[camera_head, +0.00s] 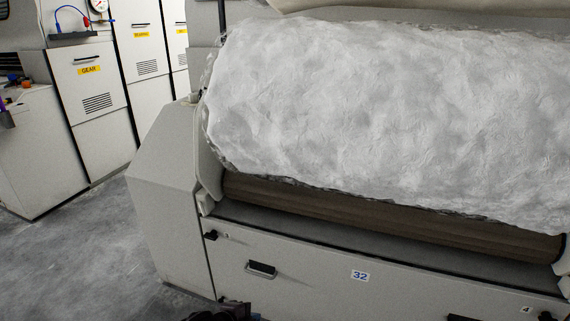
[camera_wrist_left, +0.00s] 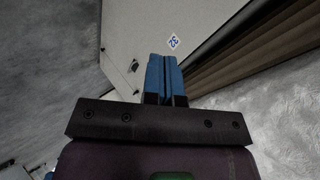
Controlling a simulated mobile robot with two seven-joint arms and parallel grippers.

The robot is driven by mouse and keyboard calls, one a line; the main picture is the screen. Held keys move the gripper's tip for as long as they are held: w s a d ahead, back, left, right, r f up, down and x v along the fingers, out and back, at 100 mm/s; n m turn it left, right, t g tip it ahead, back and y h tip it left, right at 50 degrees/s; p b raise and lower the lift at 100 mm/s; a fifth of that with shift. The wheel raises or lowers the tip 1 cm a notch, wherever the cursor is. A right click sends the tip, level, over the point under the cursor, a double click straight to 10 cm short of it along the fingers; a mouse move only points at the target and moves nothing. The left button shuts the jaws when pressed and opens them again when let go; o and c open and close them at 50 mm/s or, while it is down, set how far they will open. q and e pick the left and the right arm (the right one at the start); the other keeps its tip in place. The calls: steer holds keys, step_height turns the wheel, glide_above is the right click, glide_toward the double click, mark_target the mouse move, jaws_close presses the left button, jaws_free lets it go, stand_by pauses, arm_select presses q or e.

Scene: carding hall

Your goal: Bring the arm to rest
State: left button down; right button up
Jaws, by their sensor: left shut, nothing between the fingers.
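My left gripper (camera_wrist_left: 164,78) shows in the left wrist view, with its two blue fingers together and nothing between them. Its fingers point toward the pale front panel of the carding machine (camera_wrist_left: 130,30); I cannot tell how far apart they are. In the head view the machine's front panel (camera_head: 310,275) bears a "32" label, and a small dark part, perhaps of my arm, shows at the bottom edge. My right gripper is in neither view.
A large white fibre roll (camera_head: 390,115) lies on a brown fluted roller (camera_head: 380,220) in the machine. Grey cabinets (camera_head: 95,90) stand at the back left, one labelled "GEAR". Bare concrete floor (camera_head: 70,260) is clear at the left.

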arm_select(q)
steer(key=s+a+f+n, duration=0.1)
steer(key=s+a+n, duration=0.25)
steer(key=s, duration=0.35)
steer(key=s+a+f+n+y, duration=0.1)
steer(key=s+a+f+n, duration=0.1)
steer(key=s+a, duration=0.4)
steer(key=s+a+f+n, duration=0.1)
steer(key=s+a+n, duration=0.25)
steer(key=s, duration=0.45)
steer(key=s+a+r+n+t+y, duration=0.1)
steer(key=s+a+r+n+y, duration=0.1)
steer(key=s+a+r, duration=0.5)
steer(key=s+a+n+y, duration=0.2)
steer(key=s+a, duration=0.3)
steer(key=s, duration=0.5)
steer(key=shift+w+d+n+t, duration=0.55)
steer(key=shift+d+n, duration=2.05)
steer(key=shift+d, duration=0.55)
step_height(320, 180, up, 9)
steer(key=n+t+y+p, duration=0.1)
steer(key=p, duration=1.1)
steer(key=shift+w, duration=0.2)
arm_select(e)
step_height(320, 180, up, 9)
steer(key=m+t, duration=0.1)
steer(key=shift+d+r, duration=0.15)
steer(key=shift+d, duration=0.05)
